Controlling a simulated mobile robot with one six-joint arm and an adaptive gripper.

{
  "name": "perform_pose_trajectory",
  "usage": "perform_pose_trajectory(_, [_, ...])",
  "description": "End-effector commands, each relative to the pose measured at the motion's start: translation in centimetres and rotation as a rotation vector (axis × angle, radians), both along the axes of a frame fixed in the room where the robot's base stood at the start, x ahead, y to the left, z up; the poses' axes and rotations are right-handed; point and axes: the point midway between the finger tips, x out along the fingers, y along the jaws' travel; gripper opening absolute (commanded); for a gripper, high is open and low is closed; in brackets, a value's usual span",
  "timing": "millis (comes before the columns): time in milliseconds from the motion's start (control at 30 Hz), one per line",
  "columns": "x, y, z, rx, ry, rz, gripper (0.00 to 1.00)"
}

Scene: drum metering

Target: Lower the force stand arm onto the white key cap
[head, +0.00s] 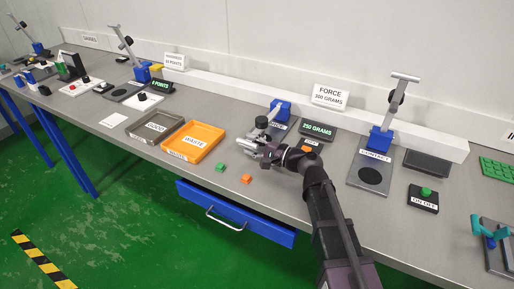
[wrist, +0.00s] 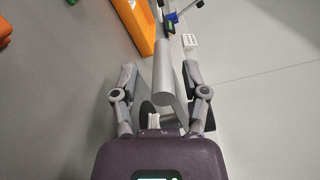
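The force stand has a blue block (head: 281,108) at the back of the bench, and its arm with a black knob (head: 262,122) is swung down toward the front. My gripper (head: 258,143) is at the handle end of this arm. In the wrist view, the grey bar handle (wrist: 165,72) lies between my two fingers (wrist: 160,72), which are spread apart with a gap at least on the left. A small white piece (wrist: 153,118) shows below the handle; I cannot tell whether it is the white key cap. The cap is not clear in the head view. A display (head: 317,131) reads 250 GRAMS.
An orange tray (head: 207,153) and a grey tray (head: 137,138) stand left of my gripper. Green (head: 220,167) and orange (head: 246,179) caps lie near the front edge. The contact stand (head: 366,190) is at right, its arm upright. A FORCE sign (head: 330,97) stands behind.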

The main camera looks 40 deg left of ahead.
Motion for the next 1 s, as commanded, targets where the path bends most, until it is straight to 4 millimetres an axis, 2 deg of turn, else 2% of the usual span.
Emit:
perform_pose_trajectory(267, [-0.2, -0.2, 0.1, 0.001, 0.000, 0.004, 0.58])
perform_pose_trajectory(467, [0.1, -1.4, 0.1, 0.002, 0.000, 0.003, 0.58])
perform_pose_trajectory(1000, [2.1, -8.5, 0.1, 0.001, 0.000, 0.001, 0.58])
